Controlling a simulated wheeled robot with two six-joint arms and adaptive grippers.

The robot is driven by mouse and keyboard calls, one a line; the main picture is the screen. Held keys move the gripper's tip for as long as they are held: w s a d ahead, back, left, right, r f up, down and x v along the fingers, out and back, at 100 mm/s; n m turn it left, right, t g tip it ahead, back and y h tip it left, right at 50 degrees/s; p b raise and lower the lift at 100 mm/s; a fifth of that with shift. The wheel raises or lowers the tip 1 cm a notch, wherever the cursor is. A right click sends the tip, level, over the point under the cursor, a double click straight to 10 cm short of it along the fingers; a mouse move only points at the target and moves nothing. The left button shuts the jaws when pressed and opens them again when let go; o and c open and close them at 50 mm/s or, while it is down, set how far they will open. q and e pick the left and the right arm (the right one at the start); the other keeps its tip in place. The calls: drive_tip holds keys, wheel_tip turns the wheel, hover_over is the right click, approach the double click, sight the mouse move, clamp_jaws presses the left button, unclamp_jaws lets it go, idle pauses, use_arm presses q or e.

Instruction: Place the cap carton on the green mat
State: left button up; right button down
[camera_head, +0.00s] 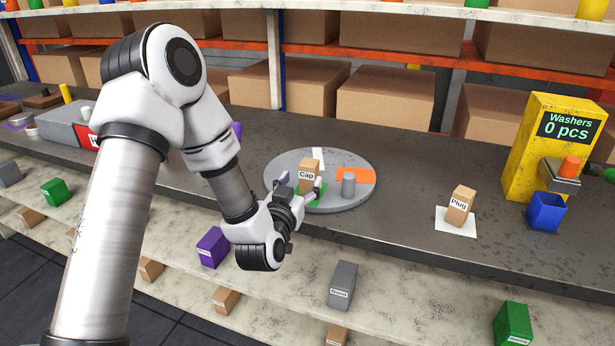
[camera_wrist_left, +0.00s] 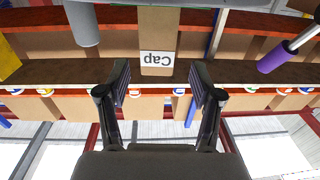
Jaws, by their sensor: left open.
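The cap carton (camera_head: 309,168), a small brown box with a white "Cap" label, stands upright on the round grey turntable, at the green mat (camera_head: 321,190). The mat shows only in part, behind my gripper and the carton. My left gripper (camera_head: 300,182) is open, its fingers to either side in front of the carton. In the left wrist view the carton (camera_wrist_left: 158,28) appears upside down, centred beyond the open fingers (camera_wrist_left: 160,72), with gaps on both sides. My right gripper is not in view.
A plug carton (camera_head: 460,207) stands on a white sheet at right, by the yellow washer dispenser (camera_head: 535,140) and a blue bin (camera_head: 546,213).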

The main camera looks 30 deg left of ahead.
sight(307, 173)
use_arm(q)
drive_tip(key=shift+o, duration=0.6)
drive_tip(key=shift+s+d, duration=0.2)
drive_tip(key=shift+s, duration=0.5)
drive_tip(key=shift+s+d+f+b, duration=0.1)
drive_tip(key=shift+d+f+b, duration=0.2)
drive_tip(key=shift+b, duration=0.2)
drive_tip(key=shift+d+r, duration=0.15)
drive_tip(key=shift+w+r, duration=0.25)
drive_tip(key=shift+w, duration=0.2)
drive_tip(key=x, duration=0.2)
drive_tip(key=p+x, duration=0.1)
drive_tip(key=x, duration=0.3)
drive_tip(key=shift+w+a+p, duration=0.15)
drive_tip(key=shift+a+p, duration=0.25)
drive_tip(key=shift+a, duration=0.1)
drive_tip(key=shift+w+f, duration=0.1)
drive_tip(key=shift+w, duration=0.15)
clamp_jaws()
